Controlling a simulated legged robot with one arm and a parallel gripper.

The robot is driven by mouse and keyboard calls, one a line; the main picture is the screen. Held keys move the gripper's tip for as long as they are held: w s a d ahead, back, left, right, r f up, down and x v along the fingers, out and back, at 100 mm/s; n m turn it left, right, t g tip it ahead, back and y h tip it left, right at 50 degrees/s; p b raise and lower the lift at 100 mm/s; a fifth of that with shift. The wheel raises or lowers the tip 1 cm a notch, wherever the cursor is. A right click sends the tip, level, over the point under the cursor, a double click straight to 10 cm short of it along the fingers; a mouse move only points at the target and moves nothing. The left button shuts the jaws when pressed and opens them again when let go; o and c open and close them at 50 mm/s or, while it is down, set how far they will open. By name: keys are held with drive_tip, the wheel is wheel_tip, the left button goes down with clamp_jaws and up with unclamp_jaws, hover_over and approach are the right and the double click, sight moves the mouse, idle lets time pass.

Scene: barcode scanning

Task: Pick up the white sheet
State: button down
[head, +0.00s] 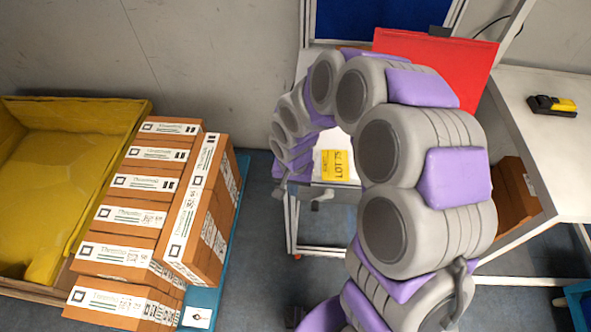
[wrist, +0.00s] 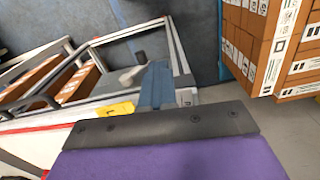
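A white sheet-like surface (head: 325,140) with a yellow "LOT" label (head: 335,166) shows on the small table in the head view, partly covered by my curled arm. I cannot tell whether the white part is a loose sheet or the table top. In the head view my gripper (head: 300,192) hangs at the table's left edge. Its fingertips are small and partly hidden, so its opening and any contact are unclear.
Brown boxes (head: 125,220) are stacked on a blue pallet (head: 203,298) at left, with a small white card (head: 197,318) on it. A red panel (head: 455,62) and a white table (head: 545,140) with a scanner-like device (head: 552,106) are at right.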

drive_tip(key=s, duration=0.6)
drive_tip(key=shift+r, duration=0.3)
drive_tip(key=shift+a, duration=0.2)
drive_tip(key=c, duration=1.6)
unclamp_jaws()
drive_tip(key=o, duration=1.2)
